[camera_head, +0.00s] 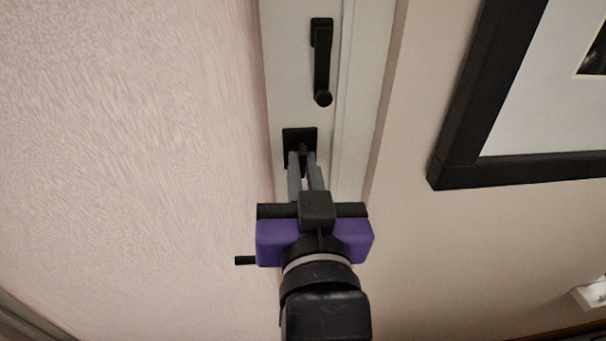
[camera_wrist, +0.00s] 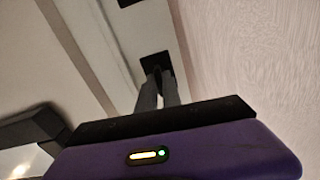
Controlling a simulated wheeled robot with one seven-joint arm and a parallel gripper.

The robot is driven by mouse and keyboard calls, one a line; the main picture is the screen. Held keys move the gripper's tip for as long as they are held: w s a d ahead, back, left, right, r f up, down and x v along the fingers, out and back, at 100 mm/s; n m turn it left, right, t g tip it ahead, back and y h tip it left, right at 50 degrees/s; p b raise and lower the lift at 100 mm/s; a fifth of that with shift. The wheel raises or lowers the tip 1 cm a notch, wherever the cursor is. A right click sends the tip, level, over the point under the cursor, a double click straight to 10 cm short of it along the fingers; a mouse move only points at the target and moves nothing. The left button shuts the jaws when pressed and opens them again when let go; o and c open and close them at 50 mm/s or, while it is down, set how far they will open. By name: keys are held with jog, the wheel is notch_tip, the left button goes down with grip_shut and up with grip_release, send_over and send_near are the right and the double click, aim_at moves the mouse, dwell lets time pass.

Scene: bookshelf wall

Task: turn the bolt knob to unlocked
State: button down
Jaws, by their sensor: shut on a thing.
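The bolt's black square plate (camera_head: 291,135) is on the white door edge strip, below a black lever handle (camera_head: 321,62). My gripper (camera_head: 303,158) is at the plate, its two grey fingers closed on the small dark bolt knob (camera_head: 303,147). The fingers hide most of the knob, so its turn angle cannot be told. In the wrist view the black plate (camera_wrist: 157,62) shows at the ends of my fingers (camera_wrist: 158,78). The purple gripper body sits below the plate in the head view.
A black-framed picture (camera_head: 455,170) hangs on the wall at the right. A pale textured surface (camera_head: 130,150) fills the left. A small white object (camera_head: 590,294) is at the lower right edge. The space around my gripper looks clear.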

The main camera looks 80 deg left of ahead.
jog(key=shift+f+n, duration=0.1)
jog(key=shift+n, duration=0.5)
jog(key=c, duration=1.5)
grip_release()
jog(key=d+b, duration=0.1)
jog(key=d, duration=0.6)
jog(key=shift+d+b, duration=0.35)
jog(key=shift+d, duration=0.05)
